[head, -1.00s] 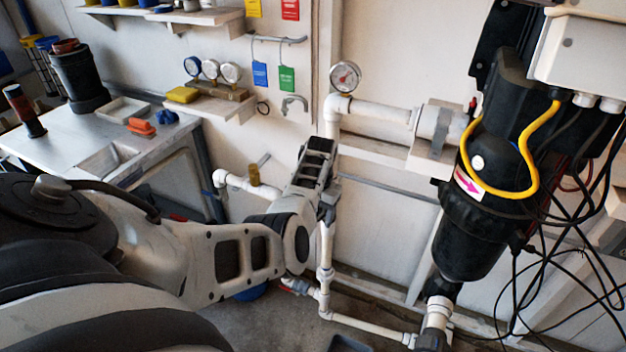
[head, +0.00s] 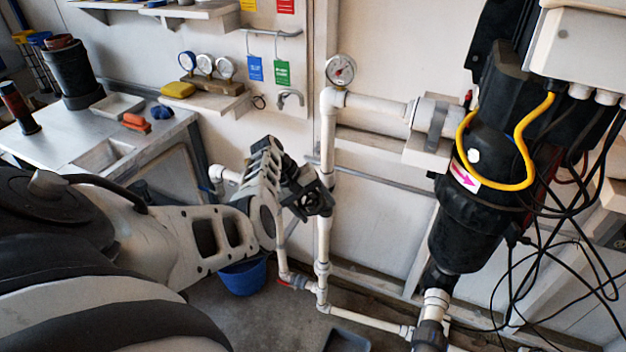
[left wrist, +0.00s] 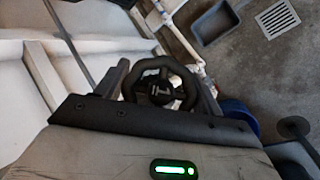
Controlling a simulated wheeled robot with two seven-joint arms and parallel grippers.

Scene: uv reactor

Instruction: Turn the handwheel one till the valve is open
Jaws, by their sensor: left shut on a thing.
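The black handwheel (left wrist: 158,72) sits between the two fingers of my left gripper (left wrist: 163,88) in the left wrist view. A finger stands on either side of its rim, and its dark hub faces the camera. The gripper is shut on it. In the head view my left gripper (head: 304,190) is in front of the white pipework. The dark handwheel there is mostly hidden behind the fingers and hard to tell apart from them. My right gripper is not in view.
A white vertical pipe (head: 324,235) stands close beside the gripper, with a gauge (head: 340,70) on top. A black reactor housing (head: 470,225) with loose cables is at right. A blue bucket (head: 243,278) is on the floor below. A steel bench (head: 55,145) is at left.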

